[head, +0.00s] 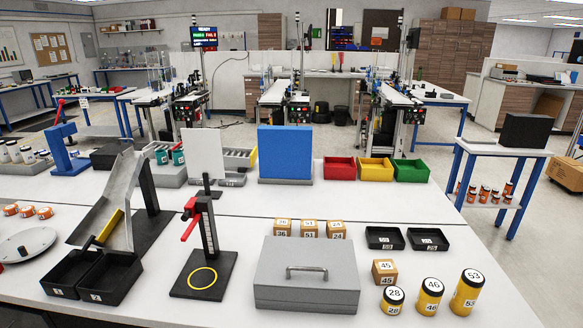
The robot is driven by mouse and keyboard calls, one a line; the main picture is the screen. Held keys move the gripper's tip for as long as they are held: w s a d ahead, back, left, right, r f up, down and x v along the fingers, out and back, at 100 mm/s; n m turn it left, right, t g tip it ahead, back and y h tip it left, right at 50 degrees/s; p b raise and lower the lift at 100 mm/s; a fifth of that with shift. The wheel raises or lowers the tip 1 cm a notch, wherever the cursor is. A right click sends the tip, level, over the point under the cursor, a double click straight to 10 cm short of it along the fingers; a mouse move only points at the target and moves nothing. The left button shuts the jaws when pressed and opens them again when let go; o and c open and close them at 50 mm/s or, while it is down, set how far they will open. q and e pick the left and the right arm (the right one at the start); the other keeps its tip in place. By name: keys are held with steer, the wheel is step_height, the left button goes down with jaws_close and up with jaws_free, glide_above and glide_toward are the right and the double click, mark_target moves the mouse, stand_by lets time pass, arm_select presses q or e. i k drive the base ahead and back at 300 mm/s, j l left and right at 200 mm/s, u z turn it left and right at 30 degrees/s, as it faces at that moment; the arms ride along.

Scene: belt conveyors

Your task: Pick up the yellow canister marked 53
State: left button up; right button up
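The yellow canister marked 53 (465,297) stands upright at the front right of the white table, with a dark band at its top and a white lid bearing the number. It is the tallest and rightmost of three yellow canisters in a row. The middle canister (428,302) has a label that reads 46 or 48. The shortest canister, marked 28 (391,306), stands at the left of the row. Nothing touches the canister marked 53. Neither of my grippers is in view.
A grey metal box with a handle (305,296) and a box marked 45 (384,272) stand left of the canisters. Two black trays (428,245) lie behind them. A black stand with a red lever (208,245) rises farther left. The table right of the canisters is clear.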

mark_target(471, 282)
steer(key=z, duration=1.35)
steer(key=i+l+u, duration=0.4)
steer(key=l, duration=0.25)
steer(key=i+l+u, duration=0.2)
steer(key=l, duration=0.2)
